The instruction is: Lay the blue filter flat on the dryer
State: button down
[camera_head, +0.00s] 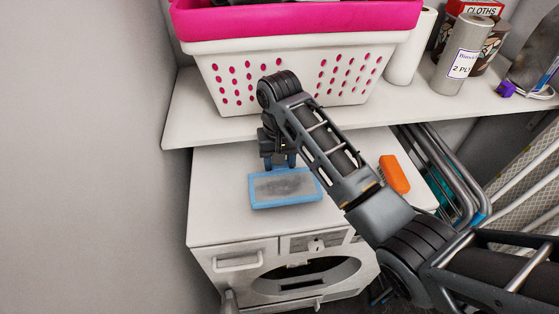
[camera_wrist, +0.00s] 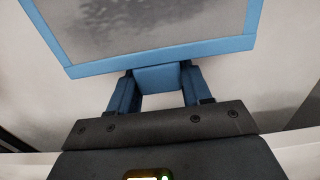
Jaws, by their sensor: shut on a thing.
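The blue filter (camera_head: 285,188) is a flat rectangle with a blue frame and a grey, dusty mesh. In the head view it is low over or on the white top of the dryer (camera_head: 222,218); I cannot tell whether it touches. It looks roughly level. My gripper (camera_head: 279,161) is at the filter's back edge, pointing down. In the wrist view my gripper (camera_wrist: 157,88) has its two blue fingers on either side of the filter's tab (camera_wrist: 157,78). The filter (camera_wrist: 150,50) extends beyond the fingertips, its far side out of frame.
A white shelf (camera_head: 190,115) overhangs the dryer's back and carries a white and pink basket (camera_head: 290,75). An orange object (camera_head: 394,174) lies on the dryer's right. Folded metal frames (camera_head: 440,175) stand right of the dryer. The dryer top's left front is clear.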

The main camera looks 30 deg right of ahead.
jog(key=shift+c, duration=2.1)
grip_release()
jog(key=shift+r, duration=0.1)
notch_tip(320, 180, up, 7)
jog(key=shift+w+d+f+p, duration=0.1)
jog(key=shift+p, duration=0.5)
jog(key=shift+r, duration=0.4)
